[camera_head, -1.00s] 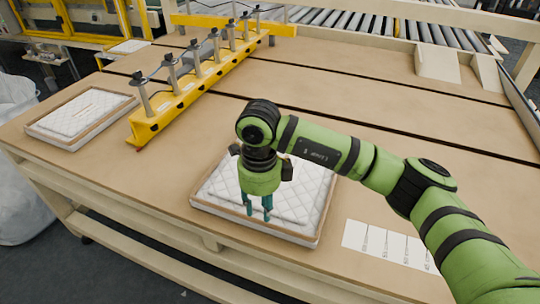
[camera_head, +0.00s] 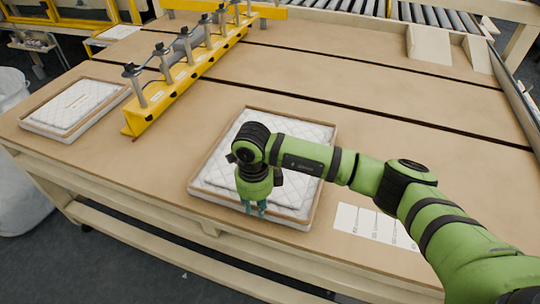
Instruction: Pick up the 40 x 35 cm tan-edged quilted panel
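A white quilted panel with a tan edge (camera_head: 300,135) lies flat at the front middle of the table. A second, smaller-looking white quilted panel with a tan edge (camera_head: 78,104) lies at the left and bears a pale label. My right gripper (camera_head: 255,209) points down over the front edge of the middle panel. Its two teal fingers are apart, with no object visible between them. Whether the fingertips touch the panel cannot be told. The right arm hides part of the middle panel. My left gripper is not in view.
A yellow bar with several grey posts (camera_head: 181,80) stands between the panels, towards the back. White printed cards (camera_head: 375,225) lie right of the middle panel. Pale wedge blocks (camera_head: 430,46) and a roller conveyor are at the back. The table's middle is clear.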

